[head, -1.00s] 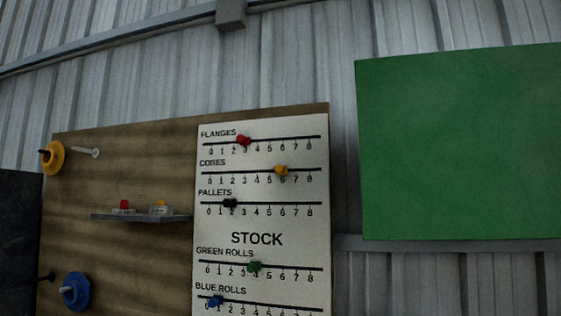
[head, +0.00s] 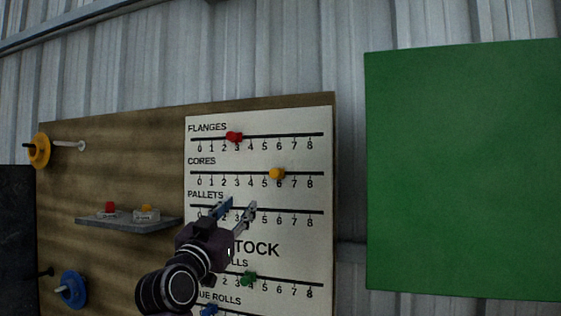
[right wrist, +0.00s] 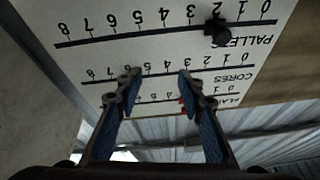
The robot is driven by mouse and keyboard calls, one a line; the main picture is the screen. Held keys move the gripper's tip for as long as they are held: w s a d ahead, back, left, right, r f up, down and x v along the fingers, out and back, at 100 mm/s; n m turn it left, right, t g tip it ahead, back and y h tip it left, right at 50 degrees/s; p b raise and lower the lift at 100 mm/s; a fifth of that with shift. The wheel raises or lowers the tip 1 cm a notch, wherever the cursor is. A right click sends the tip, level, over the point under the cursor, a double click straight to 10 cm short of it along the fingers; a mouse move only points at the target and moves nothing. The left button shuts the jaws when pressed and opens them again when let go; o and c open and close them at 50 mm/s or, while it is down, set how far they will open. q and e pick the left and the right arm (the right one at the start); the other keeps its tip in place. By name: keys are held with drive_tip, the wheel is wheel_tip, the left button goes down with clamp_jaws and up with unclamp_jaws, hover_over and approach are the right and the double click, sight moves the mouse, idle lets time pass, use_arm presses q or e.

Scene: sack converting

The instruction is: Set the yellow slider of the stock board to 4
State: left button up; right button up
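The stock board (head: 258,228) is a white panel with several slider rows. The yellow slider (head: 276,174) sits on the CORES row at about 6. My right gripper (head: 240,203) is open and empty in front of the PALLETS row, below and left of the yellow slider in the head view. In the right wrist view the board is upside down, and the open fingers (right wrist: 160,78) overlap the CORES row. The yellow slider is not visible there, apparently behind the left-hand finger. My left gripper is not in view.
The red slider (head: 234,137) is on the row above, at about 3. The black PALLETS slider (right wrist: 217,30) shows in the wrist view. Green (head: 248,278) and blue (head: 209,310) sliders are lower. A small shelf (head: 130,223) juts out left; a green panel (head: 465,170) stands right.

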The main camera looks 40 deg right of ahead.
sight(273, 174)
drive_tip(key=s+d+r+m+g, duration=0.1)
drive_tip(key=r, duration=0.1)
drive_tip(key=s+d+r+m+g+h+p, duration=0.1)
drive_tip(key=s+r, duration=0.1)
drive_tip(key=s+d+r+m, duration=0.1)
drive_tip(key=s+r, duration=0.1)
drive_tip(key=shift+d+g+h+p, duration=0.3)
drive_tip(key=shift+g, duration=0.1)
drive_tip(key=p+x, duration=0.3)
drive_tip(key=x, duration=0.3)
drive_tip(key=shift+w+d+f+p, duration=0.15)
drive_tip(key=shift+w+p, duration=0.05)
drive_tip(key=shift+p, duration=0.2)
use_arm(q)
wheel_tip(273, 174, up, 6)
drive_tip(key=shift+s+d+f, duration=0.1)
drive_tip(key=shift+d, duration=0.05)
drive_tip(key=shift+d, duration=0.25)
use_arm(e)
clamp_jaws()
